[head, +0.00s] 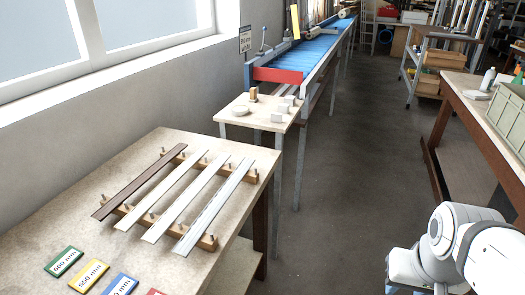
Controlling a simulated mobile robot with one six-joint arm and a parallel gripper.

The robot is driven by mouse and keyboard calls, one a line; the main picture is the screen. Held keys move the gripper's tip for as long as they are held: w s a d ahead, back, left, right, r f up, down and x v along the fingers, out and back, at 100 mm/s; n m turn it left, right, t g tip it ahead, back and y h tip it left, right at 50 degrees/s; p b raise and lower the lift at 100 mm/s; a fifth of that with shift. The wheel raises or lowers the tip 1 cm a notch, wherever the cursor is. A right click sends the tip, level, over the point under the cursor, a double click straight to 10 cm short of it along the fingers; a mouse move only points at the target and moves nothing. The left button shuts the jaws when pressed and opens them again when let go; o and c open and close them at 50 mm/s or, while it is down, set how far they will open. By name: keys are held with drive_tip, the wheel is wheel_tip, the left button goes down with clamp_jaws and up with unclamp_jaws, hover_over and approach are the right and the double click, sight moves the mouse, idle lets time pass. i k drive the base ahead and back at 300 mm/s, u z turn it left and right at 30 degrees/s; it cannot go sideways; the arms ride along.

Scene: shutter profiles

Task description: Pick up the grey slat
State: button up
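Several long slats lie side by side across two wooden pegged rails (207,240) on the table at the left. The rightmost slat (214,206) looks light grey. The two slats beside it, the middle one (187,197) and the one left of it (161,190), are pale, whitish to light grey; I cannot surely tell their shades apart. The leftmost slat (140,182) is dark brown. My white arm shows at the bottom right, well away from the slats. My gripper is not in view.
Coloured length cards lie at the table's front: green (64,262), yellow (90,276), blue (120,285) and part of a red one. A small table (240,113) with blocks and a blue conveyor (308,58) stand behind. A workbench (470,100) is at right. The floor between is clear.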

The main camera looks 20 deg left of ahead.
sight(185, 246)
drive_tip(key=u, duration=0.5)
drive_tip(key=i, duration=0.8)
drive_tip(key=u, duration=0.5)
drive_tip(key=k, duration=0.85)
drive_tip(key=u, duration=0.2)
drive_tip(key=i, duration=0.85)
drive_tip(key=z, duration=0.05)
